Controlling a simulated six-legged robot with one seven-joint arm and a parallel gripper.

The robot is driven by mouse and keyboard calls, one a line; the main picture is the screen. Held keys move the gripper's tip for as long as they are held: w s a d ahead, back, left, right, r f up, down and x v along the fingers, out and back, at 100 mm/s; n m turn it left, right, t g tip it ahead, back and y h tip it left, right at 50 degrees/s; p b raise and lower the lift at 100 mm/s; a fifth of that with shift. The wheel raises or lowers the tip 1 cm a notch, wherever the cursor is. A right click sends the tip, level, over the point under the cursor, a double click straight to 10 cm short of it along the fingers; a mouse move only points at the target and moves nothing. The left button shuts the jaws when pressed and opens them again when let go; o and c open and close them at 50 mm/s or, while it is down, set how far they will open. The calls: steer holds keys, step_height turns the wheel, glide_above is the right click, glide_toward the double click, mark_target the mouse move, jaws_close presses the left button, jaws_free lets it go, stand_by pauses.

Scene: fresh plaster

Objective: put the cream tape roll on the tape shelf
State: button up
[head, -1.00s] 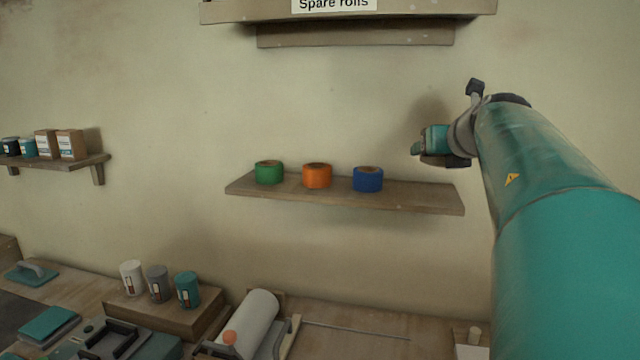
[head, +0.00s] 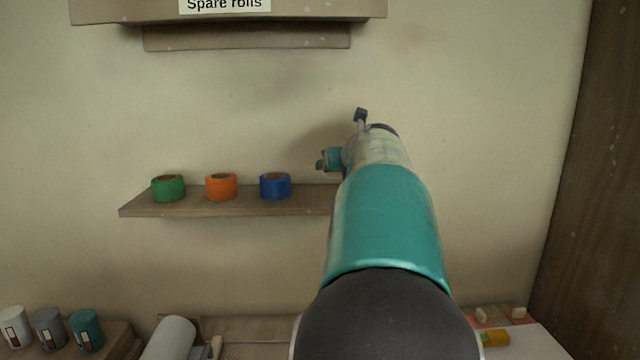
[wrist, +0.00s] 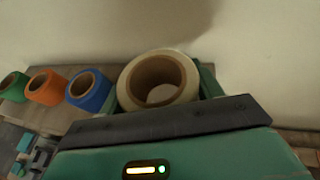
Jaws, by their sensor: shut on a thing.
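The cream tape roll (wrist: 187,92) is between the fingers of my gripper (wrist: 160,88) in the wrist view, its round opening facing the camera. My gripper is shut on it. In the head view my gripper (head: 326,160) is at the right part of the tape shelf (head: 150,208), slightly above the board's level; my arm hides the shelf's right end and the cream roll. On the shelf stand a green roll (head: 168,189), an orange roll (head: 221,187) and a blue roll (head: 275,187) in a row. In the wrist view the blue roll (wrist: 89,91) is just left of the cream roll, apart from it.
A higher ledge (head: 230,12) labelled "Spare rolls" is above the shelf. Below are several cans (head: 85,330), a white paper roll (head: 170,338) and a bench (head: 270,326). A dark wooden panel (head: 600,180) stands at the right.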

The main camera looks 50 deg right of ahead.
mark_target(334, 193)
steer(key=shift+w+d+f, duration=0.4)
steer(key=shift+w+f, duration=0.1)
steer(key=shift+f, duration=0.2)
steer(key=f, duration=0.3)
steer(key=shift+w+d+f, duration=0.2)
steer(key=shift+w, duration=0.1)
steer(key=shift+f, duration=0.2)
steer(key=shift+f, duration=0.1)
steer(key=o, duration=1)
